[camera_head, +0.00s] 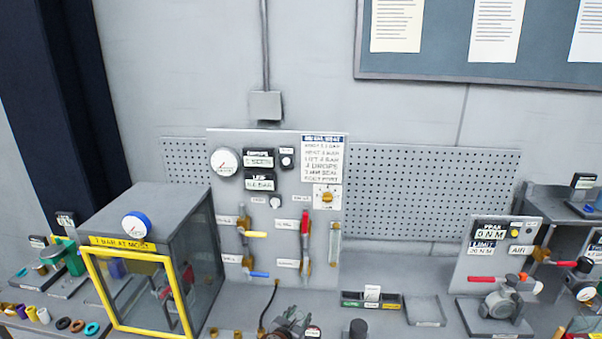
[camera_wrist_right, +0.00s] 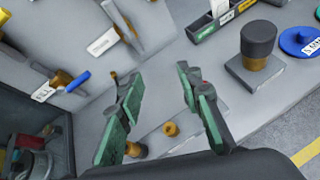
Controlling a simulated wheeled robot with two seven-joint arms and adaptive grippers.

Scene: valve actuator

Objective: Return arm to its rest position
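My right gripper (camera_wrist_right: 158,112) shows in the right wrist view as two green-padded fingers standing apart, with nothing held between them. Beyond the fingers, a small brass fitting (camera_wrist_right: 171,129) stands on a grey plate on the bench. In the head view, a dark jointed shape (camera_head: 289,322) is cut by the bottom edge in front of the valve panel (camera_head: 295,150); I cannot tell whether it is my right gripper. My left gripper is not in view.
A glass-sided chamber with a yellow door frame (camera_head: 136,245) stands left of the panel. Another gauge panel (camera_head: 500,250) stands farther right. A black hose (camera_head: 268,310) runs down the front.

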